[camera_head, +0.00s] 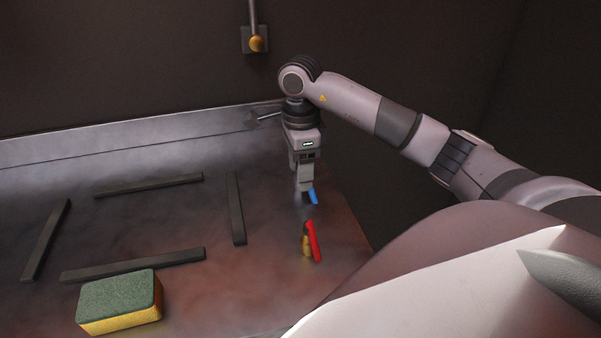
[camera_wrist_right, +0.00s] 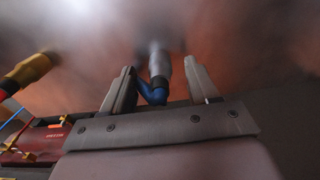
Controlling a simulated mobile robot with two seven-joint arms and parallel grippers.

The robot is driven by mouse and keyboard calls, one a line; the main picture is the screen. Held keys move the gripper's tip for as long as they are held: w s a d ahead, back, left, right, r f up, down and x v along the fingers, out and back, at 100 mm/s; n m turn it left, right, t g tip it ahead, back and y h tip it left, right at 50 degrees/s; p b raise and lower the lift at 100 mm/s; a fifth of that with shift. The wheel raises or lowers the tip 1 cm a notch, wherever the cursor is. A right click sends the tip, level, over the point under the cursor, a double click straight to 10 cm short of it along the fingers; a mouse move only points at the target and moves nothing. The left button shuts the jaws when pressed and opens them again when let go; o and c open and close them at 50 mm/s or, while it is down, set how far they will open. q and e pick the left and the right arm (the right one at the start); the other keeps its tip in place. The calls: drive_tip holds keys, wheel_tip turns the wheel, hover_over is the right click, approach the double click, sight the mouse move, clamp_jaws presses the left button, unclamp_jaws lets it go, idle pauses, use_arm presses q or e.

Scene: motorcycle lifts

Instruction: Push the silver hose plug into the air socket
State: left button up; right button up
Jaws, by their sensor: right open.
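The silver hose plug (camera_wrist_right: 160,62) has a blue hose end (camera_wrist_right: 153,93) and shows in the right wrist view, between the spread fingers of my right gripper (camera_wrist_right: 158,68). In the head view my right gripper (camera_head: 304,187) points down over the metal bench, with the blue hose end (camera_head: 312,196) at its fingertips. The fingers stand apart from the plug. A brass-coloured fitting (camera_head: 255,43) on a grey wall plate, below a thin pipe, looks like the air socket. My left gripper is not in view.
A brass plug with a red hose (camera_head: 312,241) stands on the bench near my right gripper; its brass end (camera_wrist_right: 28,70) shows in the wrist view. A green and yellow sponge (camera_head: 120,301) lies front left. Several dark bars (camera_head: 237,208) form a rough rectangle. The bench has a raised back edge (camera_head: 130,137).

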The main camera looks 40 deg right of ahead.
drive_tip(key=shift+f, duration=0.35)
drive_tip(key=c, duration=1.1)
wheel_tip(320, 180, up, 5)
drive_tip(key=shift+r, duration=0.2)
wheel_tip(320, 180, up, 15)
drive_tip(key=p, duration=0.5)
drive_tip(key=shift+f+p, duration=0.15)
drive_tip(key=shift+p, duration=0.15)
drive_tip(key=shift+f, duration=0.1)
